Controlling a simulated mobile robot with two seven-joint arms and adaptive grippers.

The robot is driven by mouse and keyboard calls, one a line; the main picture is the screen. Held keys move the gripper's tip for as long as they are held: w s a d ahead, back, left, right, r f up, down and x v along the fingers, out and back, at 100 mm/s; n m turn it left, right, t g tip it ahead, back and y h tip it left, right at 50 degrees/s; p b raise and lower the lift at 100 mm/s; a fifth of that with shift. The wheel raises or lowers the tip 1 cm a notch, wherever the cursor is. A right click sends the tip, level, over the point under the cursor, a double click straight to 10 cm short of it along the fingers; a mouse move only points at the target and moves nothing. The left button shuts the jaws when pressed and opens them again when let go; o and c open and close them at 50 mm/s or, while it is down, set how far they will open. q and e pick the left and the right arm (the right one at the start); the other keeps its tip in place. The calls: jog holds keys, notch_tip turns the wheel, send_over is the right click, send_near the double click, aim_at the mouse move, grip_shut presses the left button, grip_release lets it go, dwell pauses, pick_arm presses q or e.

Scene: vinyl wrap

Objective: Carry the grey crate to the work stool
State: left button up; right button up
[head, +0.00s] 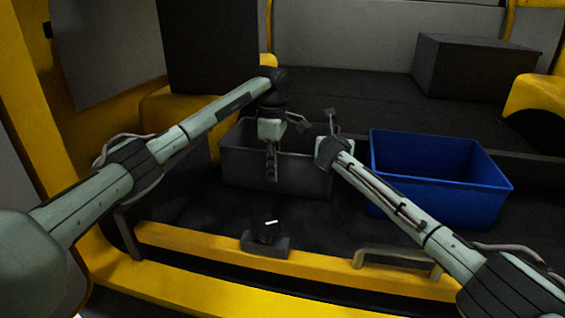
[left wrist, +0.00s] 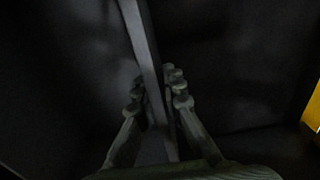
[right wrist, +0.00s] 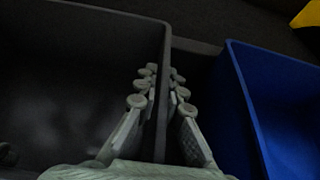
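The grey crate (head: 300,177) stands on the dark floor of the vehicle, left of the blue crate. My left gripper (head: 271,163) points down at its near wall, and the left wrist view shows the crate's wall (left wrist: 150,50) between the two fingers, which are closed on it. My right gripper (right wrist: 161,85) is at the crate's right side. In the right wrist view its fingers are closed on the grey crate's rim (right wrist: 120,20). My right arm hides those fingers in the head view. I cannot make out a work stool in any view.
A blue crate (head: 440,200) stands close on the right, with a narrow gap. A yellow sill (head: 200,242) with a latch block (head: 265,243) and a grey handle (head: 395,256) runs across the front. A dark box (head: 470,68) lies on the raised deck behind.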

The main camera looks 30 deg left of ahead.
aim_at(282, 155)
pick_arm(q)
jog(key=shift+r, duration=0.1)
grip_shut()
pick_arm(e)
jog(key=shift+r, duration=0.1)
grip_shut()
